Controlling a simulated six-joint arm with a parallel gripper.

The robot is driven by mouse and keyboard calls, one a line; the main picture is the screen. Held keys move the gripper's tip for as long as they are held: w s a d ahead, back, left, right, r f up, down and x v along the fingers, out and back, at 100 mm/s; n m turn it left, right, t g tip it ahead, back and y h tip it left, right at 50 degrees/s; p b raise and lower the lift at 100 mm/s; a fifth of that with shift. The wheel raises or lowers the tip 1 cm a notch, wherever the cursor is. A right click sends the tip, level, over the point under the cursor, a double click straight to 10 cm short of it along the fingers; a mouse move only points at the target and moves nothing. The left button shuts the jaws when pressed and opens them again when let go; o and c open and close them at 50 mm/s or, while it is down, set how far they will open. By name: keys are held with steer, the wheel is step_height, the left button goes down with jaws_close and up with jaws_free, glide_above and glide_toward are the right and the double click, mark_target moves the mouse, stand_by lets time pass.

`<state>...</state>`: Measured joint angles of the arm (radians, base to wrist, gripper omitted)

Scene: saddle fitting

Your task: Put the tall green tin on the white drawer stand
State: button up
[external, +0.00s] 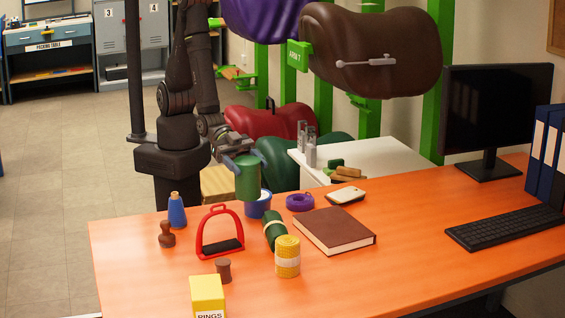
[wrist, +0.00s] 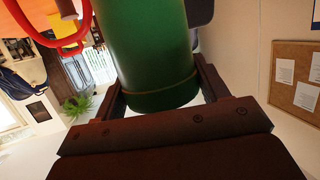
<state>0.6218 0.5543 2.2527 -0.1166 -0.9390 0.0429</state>
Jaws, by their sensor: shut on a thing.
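The tall green tin (external: 247,178) is held upright in my gripper (external: 243,158), above the back left part of the orange desk. In the external view its lower end overlaps a blue and white round container (external: 258,205); I cannot tell whether they touch. In the wrist view the green tin (wrist: 148,55) fills the middle between the two fingers of my gripper (wrist: 160,92). The white drawer stand (external: 385,160) is behind the desk, to the right of the tin. Its top carries small metal items, a green block and tan rolls; its front is partly hidden by the desk.
Saddles hang on green posts behind the stand.

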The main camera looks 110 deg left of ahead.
steer(key=w+a+f+n+y, duration=0.3)
steer(key=w+a+n+y, duration=0.15)
steer(key=a, duration=1.35)
steer(key=w+a+f+n+y, duration=0.3)
steer(key=w+a+y, duration=0.25)
steer(key=a, duration=1.15)
steer(key=w+a+f+n+y, duration=0.35)
steer(key=w+a, duration=0.25)
steer(key=a, duration=1.2)
steer(key=s+a+f+n+g+y, duration=0.1)
steer(key=s+a+f+n+y, duration=0.15)
steer(key=a, duration=0.85)
steer(key=s+a+f+n+g+y, duration=0.2)
steer(key=a+f, duration=0.1)
steer(key=a, duration=0.7)
steer(key=shift+s+a+f+n+g+y, duration=0.55)
steer(key=shift+s+a+f, duration=1.25)
steer(key=shift+a, duration=1.3)
steer(key=shift+s+a+f+n+g+y, duration=0.3)
steer(key=shift+s+a+f+n+g, duration=0.75)
steer(key=shift+s+a, duration=1.6)
steer(key=shift+s+a+f+n+g+y, duration=0.4)
steer(key=shift+s+a+f, duration=1.35)
steer(key=shift+a, duration=1.75)
steer(key=shift+w+f, duration=0.15)
steer(key=shift+f, duration=0.1)
